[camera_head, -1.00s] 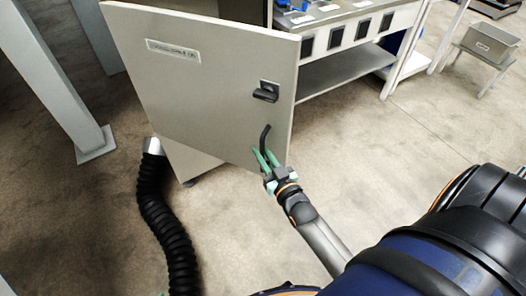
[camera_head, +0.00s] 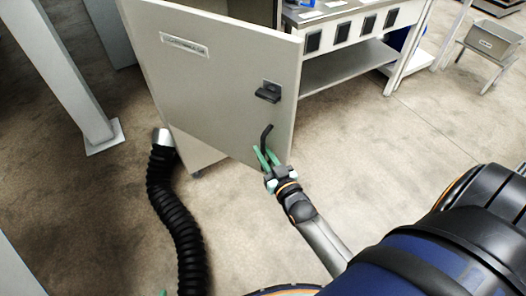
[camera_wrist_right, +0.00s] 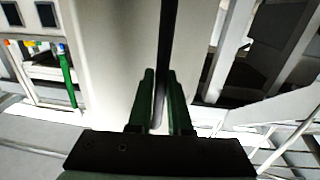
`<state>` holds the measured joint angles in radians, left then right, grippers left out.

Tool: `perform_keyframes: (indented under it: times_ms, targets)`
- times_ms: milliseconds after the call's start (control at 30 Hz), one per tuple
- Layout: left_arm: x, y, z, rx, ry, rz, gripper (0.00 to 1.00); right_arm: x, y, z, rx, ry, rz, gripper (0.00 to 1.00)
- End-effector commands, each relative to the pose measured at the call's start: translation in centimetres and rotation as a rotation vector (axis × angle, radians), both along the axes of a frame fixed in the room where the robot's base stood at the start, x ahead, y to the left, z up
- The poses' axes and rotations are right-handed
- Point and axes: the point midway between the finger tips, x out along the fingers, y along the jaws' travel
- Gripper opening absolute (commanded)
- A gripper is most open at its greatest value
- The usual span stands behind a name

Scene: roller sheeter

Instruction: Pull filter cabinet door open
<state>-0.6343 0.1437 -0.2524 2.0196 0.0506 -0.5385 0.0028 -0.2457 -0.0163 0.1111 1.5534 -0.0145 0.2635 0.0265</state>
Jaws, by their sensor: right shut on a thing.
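The filter cabinet door (camera_head: 205,95) is a pale grey panel with a label plate and a black latch (camera_head: 268,91). It stands swung open, with part of the cabinet's dark inside (camera_head: 251,11) showing behind its top. A black bar handle (camera_head: 266,134) is on its lower right. My right gripper (camera_head: 266,158) has its green fingers closed around the lower part of this handle. In the right wrist view the handle (camera_wrist_right: 160,105) runs between the two fingers. A small green tip at the bottom edge, probably my left gripper (camera_head: 163,293), barely shows; its jaws are hidden.
A black corrugated hose (camera_head: 175,215) lies on the floor left of the door. A grey post (camera_head: 75,90) stands at the left. A workbench (camera_head: 350,65) is behind the door, and a bin (camera_head: 492,42) on a stand is at the upper right. Floor right of the door is clear.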

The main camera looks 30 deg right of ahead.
Motion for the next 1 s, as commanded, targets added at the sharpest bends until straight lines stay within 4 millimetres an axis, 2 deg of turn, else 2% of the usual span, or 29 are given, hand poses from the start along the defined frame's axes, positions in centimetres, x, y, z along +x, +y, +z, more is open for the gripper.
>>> perform_keyframes:
  times_ms: [167,200,433,767,867,1000]
  targets:
    - [0.0,0.0,0.1,-0.002,-0.002,0.000,0.50,0.0,0.0,0.1,-0.001,-0.002,-0.001,0.00]
    - [0.1,-0.1,0.1,-0.002,-0.002,0.000,0.50,0.0,0.0,0.1,-0.001,-0.002,-0.001,0.21]
    - [0.1,0.0,0.1,-0.001,-0.004,0.000,0.50,0.0,0.0,0.0,0.000,-0.001,-0.001,0.46]
    - [0.1,0.0,0.3,-0.002,-0.004,0.001,0.50,-0.3,0.0,0.0,0.000,0.001,-0.001,0.47]
    - [0.1,0.0,0.9,-0.002,-0.004,0.001,0.50,-1.2,0.1,0.1,0.000,0.004,-0.001,0.47]
    - [0.3,-0.1,2.2,-0.002,-0.008,0.001,0.50,-3.9,0.4,0.3,0.001,0.007,-0.001,0.47]
